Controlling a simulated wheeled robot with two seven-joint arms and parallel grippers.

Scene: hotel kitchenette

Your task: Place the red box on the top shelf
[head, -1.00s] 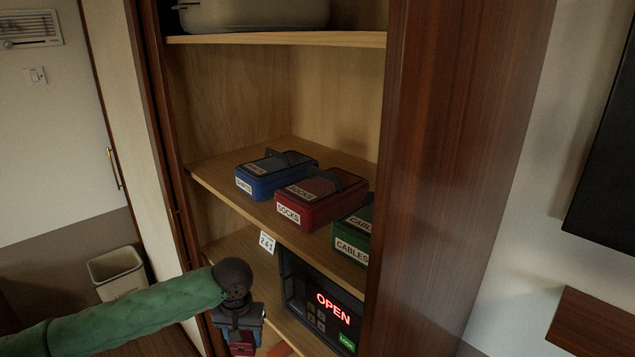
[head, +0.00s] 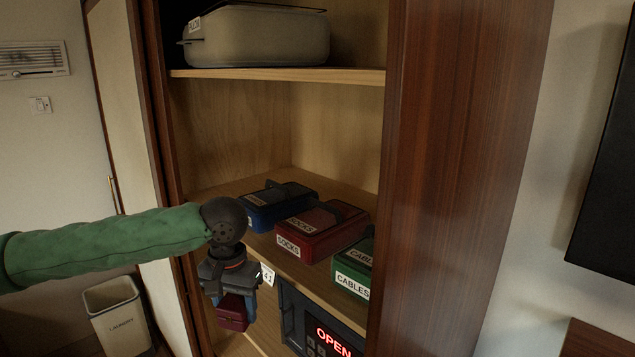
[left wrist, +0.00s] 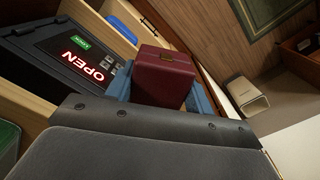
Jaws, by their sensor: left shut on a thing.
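My left gripper (head: 232,300) points down in front of the closet and is shut on a small dark red box (head: 233,315). In the left wrist view the red box (left wrist: 163,76) sits between the blue fingers, with a small brass-coloured clasp showing. The top shelf (head: 280,75) is above and behind the gripper. A pale grey case (head: 262,38) stands on its left and middle part. The held box is well below the top shelf, around or below the middle shelf's front edge. My right gripper is not in view.
The middle shelf (head: 320,292) carries a blue box (head: 275,208), a larger red box labelled SOCKS (head: 318,240) and a green CABLES box (head: 352,275). A safe (head: 310,325) reading OPEN is below. The brown side panel (head: 450,170) borders the right. A laundry bin (head: 115,315) stands left.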

